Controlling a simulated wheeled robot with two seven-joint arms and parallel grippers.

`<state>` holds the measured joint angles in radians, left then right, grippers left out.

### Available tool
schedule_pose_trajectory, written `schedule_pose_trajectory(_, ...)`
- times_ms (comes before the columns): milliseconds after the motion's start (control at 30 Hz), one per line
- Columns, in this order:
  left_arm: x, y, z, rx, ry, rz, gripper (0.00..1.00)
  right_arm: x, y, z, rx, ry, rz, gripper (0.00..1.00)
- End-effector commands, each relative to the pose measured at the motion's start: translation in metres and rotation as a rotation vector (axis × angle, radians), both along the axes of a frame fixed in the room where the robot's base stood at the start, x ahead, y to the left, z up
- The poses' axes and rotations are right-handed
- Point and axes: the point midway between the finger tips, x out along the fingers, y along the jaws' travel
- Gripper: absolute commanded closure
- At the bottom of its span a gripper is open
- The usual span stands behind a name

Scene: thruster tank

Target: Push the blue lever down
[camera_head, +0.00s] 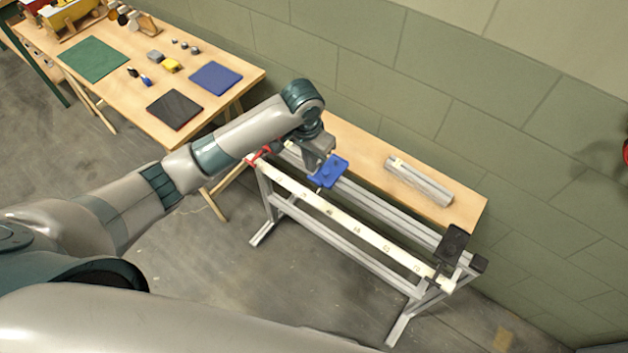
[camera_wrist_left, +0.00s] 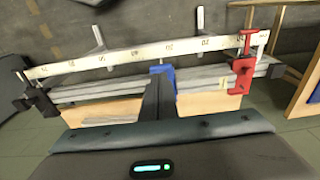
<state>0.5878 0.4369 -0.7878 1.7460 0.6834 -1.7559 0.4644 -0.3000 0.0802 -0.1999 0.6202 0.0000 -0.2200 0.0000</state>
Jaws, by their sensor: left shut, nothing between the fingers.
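The blue lever (camera_head: 328,171) sits on a metal rail frame with a white numbered scale (camera_head: 352,228), beside my left gripper (camera_head: 319,160). In the head view the gripper is at the lever's upper left, and its fingertips are hard to make out. In the left wrist view the dark closed fingers of my left gripper (camera_wrist_left: 159,92) point at the blue lever (camera_wrist_left: 168,74) and cover part of it. The fingers hold nothing. I cannot tell whether they touch the lever. My right gripper is not in view.
A red clamp (camera_head: 258,154) sits at the rail's left end and a black block (camera_head: 454,242) at its right end. A wooden bench (camera_head: 462,209) with a grey metal profile (camera_head: 420,182) stands behind, against the wall. Another table (camera_head: 122,112) holds coloured mats.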

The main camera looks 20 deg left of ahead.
Motion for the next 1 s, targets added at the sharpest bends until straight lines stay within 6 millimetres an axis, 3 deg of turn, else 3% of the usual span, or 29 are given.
schedule_pose_trajectory(567, 0.001, 0.000, -0.007, 0.000, 0.001, 0.001, 1.00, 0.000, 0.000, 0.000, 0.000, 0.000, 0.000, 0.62)
schedule_pose_trajectory(1000, 0.004, -0.002, -0.049, 0.001, 0.002, 0.001, 1.00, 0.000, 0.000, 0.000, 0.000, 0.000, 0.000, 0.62)
